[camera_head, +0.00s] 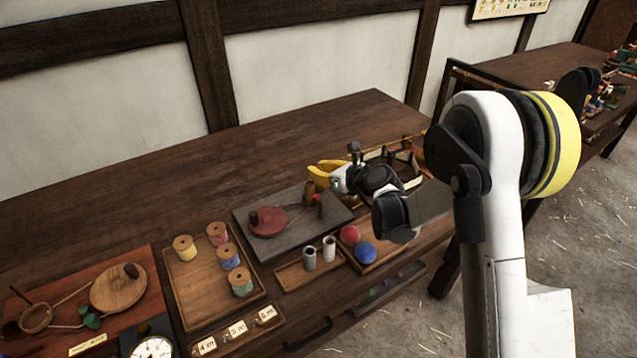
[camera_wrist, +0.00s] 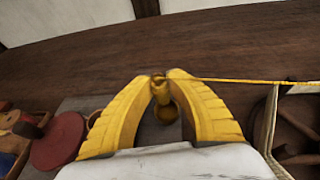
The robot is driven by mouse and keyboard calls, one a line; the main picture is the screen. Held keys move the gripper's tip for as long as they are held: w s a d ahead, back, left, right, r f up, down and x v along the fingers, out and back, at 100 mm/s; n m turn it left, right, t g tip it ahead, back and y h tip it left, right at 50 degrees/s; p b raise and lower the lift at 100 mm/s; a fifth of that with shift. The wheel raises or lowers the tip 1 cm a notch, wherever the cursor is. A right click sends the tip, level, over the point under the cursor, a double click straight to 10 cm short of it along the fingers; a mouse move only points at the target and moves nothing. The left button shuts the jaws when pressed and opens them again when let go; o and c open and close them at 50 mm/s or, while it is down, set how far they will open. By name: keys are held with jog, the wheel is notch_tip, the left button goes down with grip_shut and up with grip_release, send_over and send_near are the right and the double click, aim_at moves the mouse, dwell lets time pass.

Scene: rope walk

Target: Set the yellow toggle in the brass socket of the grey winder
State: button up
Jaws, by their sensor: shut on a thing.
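The grey winder (camera_head: 285,245) is a flat grey board on the bench, with a red disc (camera_head: 267,221) on it; the disc shows at left in the wrist view (camera_wrist: 58,145). A brass-brown post (camera_head: 311,188), apparently the socket, stands near the board's back edge. My gripper (camera_head: 318,170) is above and close behind this post. In the wrist view its yellow fingers (camera_wrist: 161,78) are shut on the small yellow toggle (camera_wrist: 158,84). A rounded brass-yellow piece (camera_wrist: 168,112) shows just beyond it between the fingers. I cannot tell whether the toggle touches the socket.
A taut yellow cord (camera_wrist: 235,80) runs right from the toggle to a framed stand (camera_wrist: 268,115). The bench behind is clear.

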notch_tip(320, 180, down, 4)
jog(key=shift+r+b, duration=0.1)
jog(key=shift+b, duration=0.9)
jog(key=shift+r, duration=0.1)
jog(key=o, duration=0.8)
jog(key=shift+o, duration=0.2)
